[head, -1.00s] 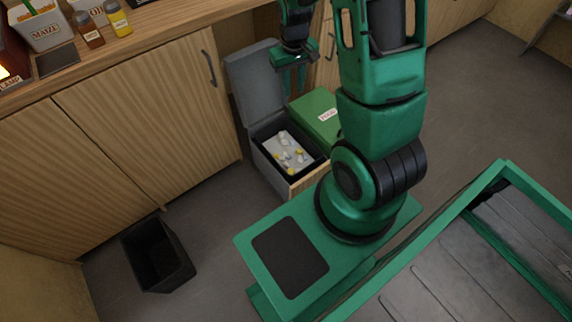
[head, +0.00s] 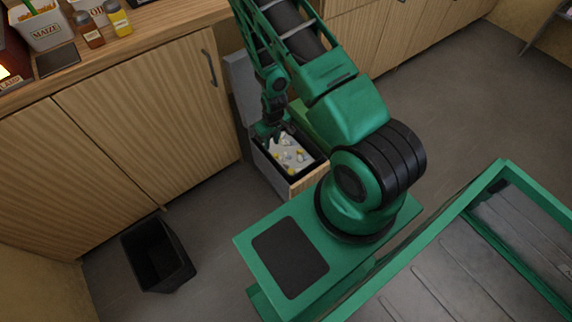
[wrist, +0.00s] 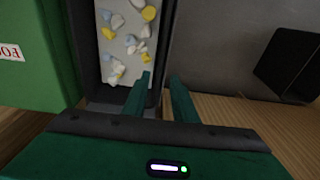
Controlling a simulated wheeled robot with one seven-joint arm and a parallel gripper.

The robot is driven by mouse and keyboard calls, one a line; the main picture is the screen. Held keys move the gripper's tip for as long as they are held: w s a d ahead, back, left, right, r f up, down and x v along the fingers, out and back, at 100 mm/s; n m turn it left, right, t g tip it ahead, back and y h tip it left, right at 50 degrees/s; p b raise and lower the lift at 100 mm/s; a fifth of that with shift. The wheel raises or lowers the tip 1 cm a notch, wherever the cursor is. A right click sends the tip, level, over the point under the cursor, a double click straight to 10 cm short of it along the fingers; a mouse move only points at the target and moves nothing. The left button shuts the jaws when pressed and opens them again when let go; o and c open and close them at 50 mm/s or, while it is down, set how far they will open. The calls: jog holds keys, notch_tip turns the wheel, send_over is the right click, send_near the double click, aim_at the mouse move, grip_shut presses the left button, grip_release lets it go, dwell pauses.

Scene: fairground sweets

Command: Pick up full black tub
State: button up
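My gripper (wrist: 161,75) is open above the box. In the wrist view its fingers appear on either side of the right-hand dark rim, one over the pale contents, one outside. I cannot tell whether they touch it. In the head view my gripper (head: 268,133) is at the box's back left edge. Another black tub (head: 157,255) stands on the floor at left; no contents show in it.
A green box (wrist: 35,60) with a white label stands right beside the open box. My arm hides part of both boxes. Floor between the open box and the floor tub is clear.

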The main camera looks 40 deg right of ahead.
jog(key=f, duration=0.4)
jog(key=shift+w+f, duration=0.3)
jog(key=shift+f, duration=0.05)
notch_tip(320, 180, down, 4)
jog(key=shift+s+f, duration=0.1)
jog(key=shift+s, duration=0.05)
jog(key=shift+f, duration=0.6)
grip_shut()
dwell(0.8)
